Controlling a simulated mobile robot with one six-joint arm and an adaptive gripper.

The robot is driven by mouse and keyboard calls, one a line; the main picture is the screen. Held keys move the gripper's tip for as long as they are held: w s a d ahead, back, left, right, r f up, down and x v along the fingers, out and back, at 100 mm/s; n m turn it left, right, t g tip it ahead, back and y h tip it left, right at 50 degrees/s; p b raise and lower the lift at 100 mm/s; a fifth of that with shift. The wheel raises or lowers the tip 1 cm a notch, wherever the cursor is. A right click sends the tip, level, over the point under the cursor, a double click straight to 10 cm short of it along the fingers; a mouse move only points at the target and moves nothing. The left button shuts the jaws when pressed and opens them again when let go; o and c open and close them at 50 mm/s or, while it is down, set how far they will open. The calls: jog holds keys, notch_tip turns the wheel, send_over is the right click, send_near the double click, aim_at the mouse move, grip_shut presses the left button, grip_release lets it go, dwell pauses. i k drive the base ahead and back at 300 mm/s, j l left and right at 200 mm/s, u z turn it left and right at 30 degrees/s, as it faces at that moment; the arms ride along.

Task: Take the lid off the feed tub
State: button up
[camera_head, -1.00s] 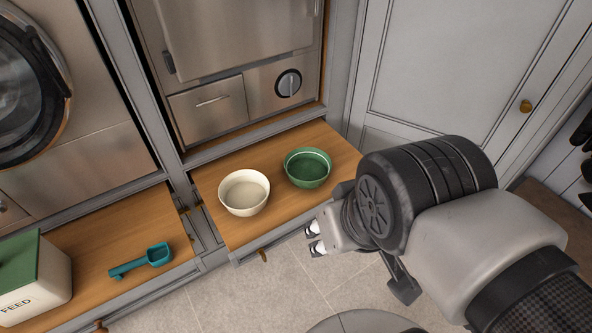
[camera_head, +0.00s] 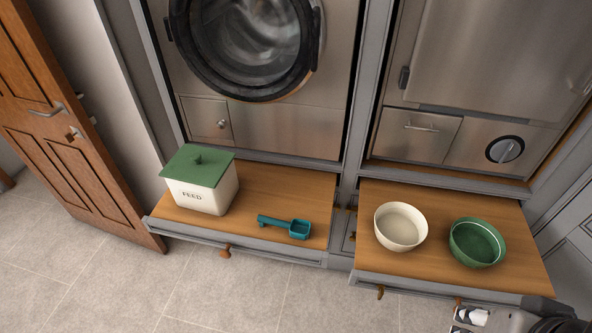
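The feed tub (camera_head: 201,194) is a cream box marked FEED. It stands near the left end of the left wooden shelf. Its green lid (camera_head: 197,167) with a round knob on top sits on it. My gripper (camera_head: 466,321) shows only in part at the bottom right edge, below the right shelf. It is far to the right of the tub and touches nothing I can see. Its pale fingertips appear apart with nothing between them.
A teal scoop (camera_head: 287,226) lies right of the tub. A cream bowl (camera_head: 401,227) and a green bowl (camera_head: 477,243) stand on the right shelf (camera_head: 440,272). The washer (camera_head: 250,45) rises behind the tub. A brown door (camera_head: 70,140) is at the left. The tiled floor in front is clear.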

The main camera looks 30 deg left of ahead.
aim_at(205, 166)
jog(key=u, duration=1.9)
jog(key=z, duration=0.2)
jog(key=i+j+z, duration=0.7)
jog(key=j, duration=0.15)
jog(key=i+j+z, duration=0.1)
jog(key=j+z, duration=0.15)
jog(key=i+j+z, duration=0.2)
jog(key=j, duration=0.25)
jog(key=i+j, duration=0.1)
jog(key=j, duration=0.55)
jog(key=i+j, duration=0.15)
jog(key=j, duration=0.2)
